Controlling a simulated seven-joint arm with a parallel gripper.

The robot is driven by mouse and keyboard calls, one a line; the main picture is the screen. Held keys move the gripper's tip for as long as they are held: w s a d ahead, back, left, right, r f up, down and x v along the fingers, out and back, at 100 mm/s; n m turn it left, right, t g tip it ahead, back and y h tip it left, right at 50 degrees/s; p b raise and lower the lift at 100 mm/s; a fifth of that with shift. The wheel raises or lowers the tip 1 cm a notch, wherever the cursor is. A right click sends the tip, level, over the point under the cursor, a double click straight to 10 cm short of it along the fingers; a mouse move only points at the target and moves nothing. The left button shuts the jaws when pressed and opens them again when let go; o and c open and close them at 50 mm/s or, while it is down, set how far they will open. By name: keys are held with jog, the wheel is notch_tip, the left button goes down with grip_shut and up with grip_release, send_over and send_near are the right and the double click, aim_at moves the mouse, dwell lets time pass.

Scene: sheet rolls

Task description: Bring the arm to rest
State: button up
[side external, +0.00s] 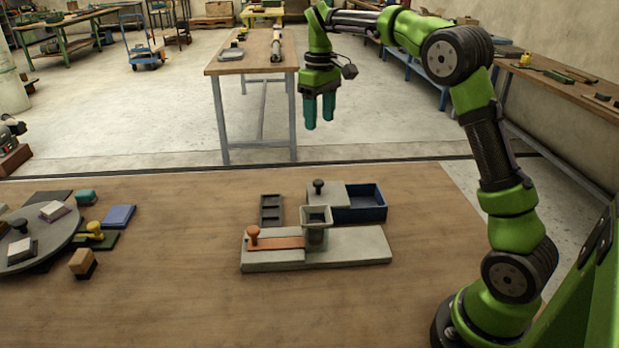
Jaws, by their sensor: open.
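My gripper (319,112) hangs high above the back of the wooden table (190,310), with its two teal fingers pointing down. The fingers are apart and nothing is between them. My green arm rises from the right side of the table and arches over to the left. The gripper is well clear of everything on the table.
Below stands a grey fixture (350,248) with an orange-knobbed slide (275,243) and a small hopper (316,232). Behind it are a blue box (368,211) and a dark tray (271,211). A round turntable (62,232) with blocks is at left. Bare tabletop lies between.

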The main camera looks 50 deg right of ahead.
jog(key=s+a+m+t+y, duration=0.1)
jog(key=s+a+m+t, duration=0.1)
jog(key=s+a, duration=0.5)
jog(key=s+a+f+m+t+y, duration=0.1)
jog(key=s+a+t, duration=0.4)
jog(key=s, duration=1.1)
jog(key=a+m, duration=0.1)
jog(key=a, duration=0.2)
jog(key=shift+s, duration=0.15)
